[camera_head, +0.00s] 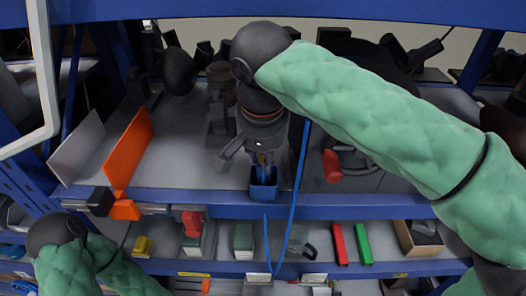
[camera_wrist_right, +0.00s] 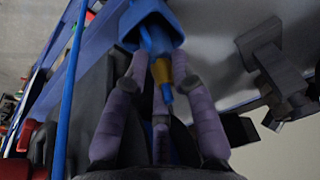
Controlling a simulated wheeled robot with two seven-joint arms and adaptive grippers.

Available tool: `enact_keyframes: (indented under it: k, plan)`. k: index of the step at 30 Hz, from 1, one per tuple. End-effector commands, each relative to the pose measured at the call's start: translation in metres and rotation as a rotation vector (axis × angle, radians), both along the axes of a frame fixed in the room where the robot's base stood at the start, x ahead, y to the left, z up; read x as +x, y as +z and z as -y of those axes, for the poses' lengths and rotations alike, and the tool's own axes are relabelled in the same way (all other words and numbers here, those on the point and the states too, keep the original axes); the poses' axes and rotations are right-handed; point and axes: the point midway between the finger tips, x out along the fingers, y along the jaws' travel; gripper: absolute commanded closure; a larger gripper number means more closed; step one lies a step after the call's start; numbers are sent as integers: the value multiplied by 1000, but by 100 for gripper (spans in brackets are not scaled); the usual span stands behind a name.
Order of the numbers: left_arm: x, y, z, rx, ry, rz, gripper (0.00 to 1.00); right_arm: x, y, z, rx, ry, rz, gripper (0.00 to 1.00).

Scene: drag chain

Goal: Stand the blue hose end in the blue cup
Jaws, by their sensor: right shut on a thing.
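The blue cup (camera_head: 264,191) stands at the front edge of the shelf in the head view, and shows at the top of the right wrist view (camera_wrist_right: 172,22). My right gripper (camera_head: 262,158) is just above it, shut on the blue hose end (camera_wrist_right: 154,40), which has a yellow band. The hose end reaches from between the fingers to the cup's opening; I cannot tell how deep it sits or whether it touches the cup. The blue hose (camera_head: 297,175) hangs in a loop below the shelf edge. My left arm is at lower left; its gripper is not visible.
An orange panel (camera_head: 128,147) and a grey panel (camera_head: 78,147) stand left on the shelf. A red-handled tool (camera_head: 332,166) lies right of the hose. Dark equipment stands behind. A lower shelf holds red and green pieces (camera_head: 362,243) and bins.

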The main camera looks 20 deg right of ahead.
Motion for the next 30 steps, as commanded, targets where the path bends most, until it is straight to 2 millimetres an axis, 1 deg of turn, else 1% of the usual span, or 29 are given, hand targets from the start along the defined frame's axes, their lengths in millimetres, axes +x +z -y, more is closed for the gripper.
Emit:
enact_keyframes:
  k: [1, 3, 15, 16, 18, 27, 30]
  plan:
    - [0, -1, 0, 0, 0, 0, 60, -1, -6, 0, -2, 1, -1, 100]
    - [0, -1, 0, 0, 0, -1, 60, -1, -10, 0, -2, 2, 0, 100]
    - [0, -3, 0, 0, 0, -1, 60, -1, -15, 0, -3, 2, 2, 100]
    - [0, -3, 0, 0, 0, -1, 60, -1, -14, 0, -3, 2, 2, 66]
    - [0, -2, 0, 0, 0, -1, 60, -1, -13, 0, -3, 2, 2, 50]
    - [0, -2, 0, 0, 0, -1, 60, -1, -13, 0, -3, 2, 2, 50]
    - [0, 1, 0, 0, 0, -1, 60, -1, -10, 0, -3, 2, 2, 50]
